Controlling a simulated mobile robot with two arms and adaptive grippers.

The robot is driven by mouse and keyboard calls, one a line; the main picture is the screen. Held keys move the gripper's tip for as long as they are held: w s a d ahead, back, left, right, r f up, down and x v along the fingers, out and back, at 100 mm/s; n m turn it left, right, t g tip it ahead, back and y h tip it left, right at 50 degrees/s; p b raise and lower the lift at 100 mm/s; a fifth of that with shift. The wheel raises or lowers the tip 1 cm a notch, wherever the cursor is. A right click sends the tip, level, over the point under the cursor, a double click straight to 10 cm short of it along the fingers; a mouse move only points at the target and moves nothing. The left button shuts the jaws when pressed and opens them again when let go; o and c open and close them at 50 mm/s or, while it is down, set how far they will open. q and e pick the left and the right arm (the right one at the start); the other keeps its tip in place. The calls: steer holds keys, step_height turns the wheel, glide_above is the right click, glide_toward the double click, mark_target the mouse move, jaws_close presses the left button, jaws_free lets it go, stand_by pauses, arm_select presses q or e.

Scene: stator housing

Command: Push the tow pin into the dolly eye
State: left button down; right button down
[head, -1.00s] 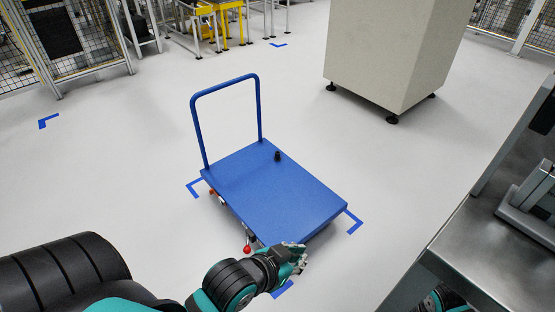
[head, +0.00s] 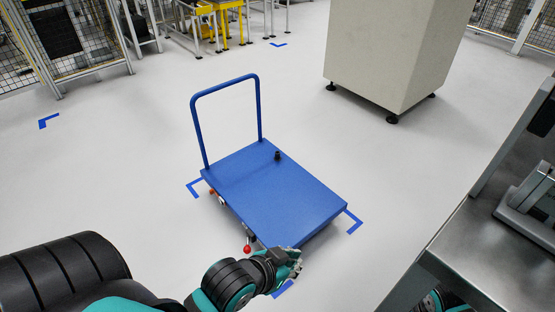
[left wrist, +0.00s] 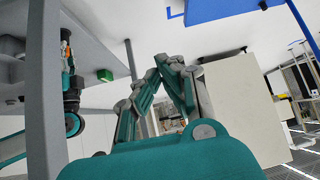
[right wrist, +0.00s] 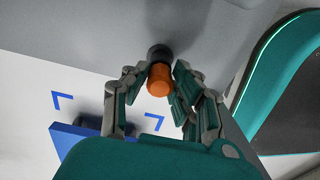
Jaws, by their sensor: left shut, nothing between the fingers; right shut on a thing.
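The blue dolly (head: 275,195) stands on the floor in the head view, its upright push handle (head: 195,125) at the far left. A short black knob (head: 277,156) is on its deck. I cannot make out the dolly eye. My left gripper (head: 297,254) is shut and empty at the dolly's near edge; its closed fingers show in the left wrist view (left wrist: 160,62). In the right wrist view my right gripper (right wrist: 159,88) is shut on an orange cylinder (right wrist: 158,80), apparently the tow pin. Its dark end (right wrist: 159,52) is against or near a grey surface; contact is unclear.
A red ball knob (head: 247,249) sticks out at the dolly's near left side. A metal bench (head: 490,245) stands at the right and hides most of my right arm. A large beige cabinet (head: 390,50) is behind. Blue corner marks (head: 354,222) surround the dolly; floor to its left is clear.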

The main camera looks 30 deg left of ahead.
arm_select(q)
steer(key=shift+s+a+f, duration=0.1)
steer(key=shift+s, duration=0.05)
stand_by(0.3)
